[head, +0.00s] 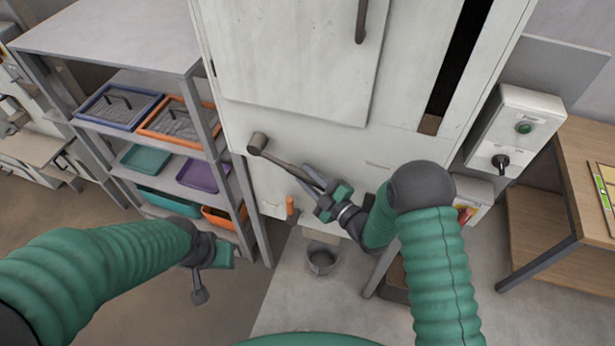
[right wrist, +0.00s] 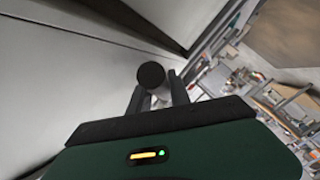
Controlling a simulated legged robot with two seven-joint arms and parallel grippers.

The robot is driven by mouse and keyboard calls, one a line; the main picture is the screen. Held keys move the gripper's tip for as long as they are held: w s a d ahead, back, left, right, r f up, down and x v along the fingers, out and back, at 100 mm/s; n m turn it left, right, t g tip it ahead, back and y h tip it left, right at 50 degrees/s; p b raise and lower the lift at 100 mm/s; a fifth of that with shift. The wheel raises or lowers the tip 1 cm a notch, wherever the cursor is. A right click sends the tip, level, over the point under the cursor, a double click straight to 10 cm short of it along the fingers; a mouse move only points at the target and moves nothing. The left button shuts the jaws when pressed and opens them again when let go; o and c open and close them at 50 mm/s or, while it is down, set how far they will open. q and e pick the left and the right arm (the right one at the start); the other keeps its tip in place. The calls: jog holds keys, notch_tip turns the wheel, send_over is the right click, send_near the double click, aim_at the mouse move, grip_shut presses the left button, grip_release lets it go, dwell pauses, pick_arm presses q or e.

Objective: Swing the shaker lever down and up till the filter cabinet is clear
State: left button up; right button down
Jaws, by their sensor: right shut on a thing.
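The filter cabinet (head: 290,75) is the large pale cabinet in the middle of the head view. The shaker lever (head: 278,159) is a dark bar on its front. It slopes down to the right from a round pivot hub (head: 257,142). My right gripper (head: 312,183) is shut on the lever's lower right part. In the right wrist view, a dark round end (right wrist: 151,75) shows between the fingers of the right gripper (right wrist: 158,95). My left gripper (head: 205,268) hangs low on the left, apart from the cabinet. Its jaw gap is unclear.
A shelf rack (head: 130,38) with several coloured trays stands left of the cabinet. A control box (head: 515,125) with a green button and black switch is at right, near a wooden bench (head: 590,150). A grey bucket (head: 321,258) stands on the floor below.

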jog(key=r+g+h+p, duration=0.1)
jog(key=r+p, duration=0.1)
jog(key=p, duration=0.1)
jog(key=r+n+g+h+p, duration=0.1)
jog(key=r+p, duration=0.2)
jog(key=d+r+n+h+p, duration=0.1)
jog(key=r+p, duration=0.2)
jog(key=shift+s+d+g, duration=0.1)
jog(key=shift+s+g, duration=0.15)
jog(key=shift+g, duration=0.15)
jog(key=shift+a+r+n+g+h+p, duration=0.2)
jog(key=shift+r+n+g+h+p, duration=0.35)
jog(key=shift+r+h+p, duration=0.6)
jog(key=c, duration=1.2)
grip_release()
jog(key=shift+w, duration=0.1)
jog(key=shift+r, duration=0.1)
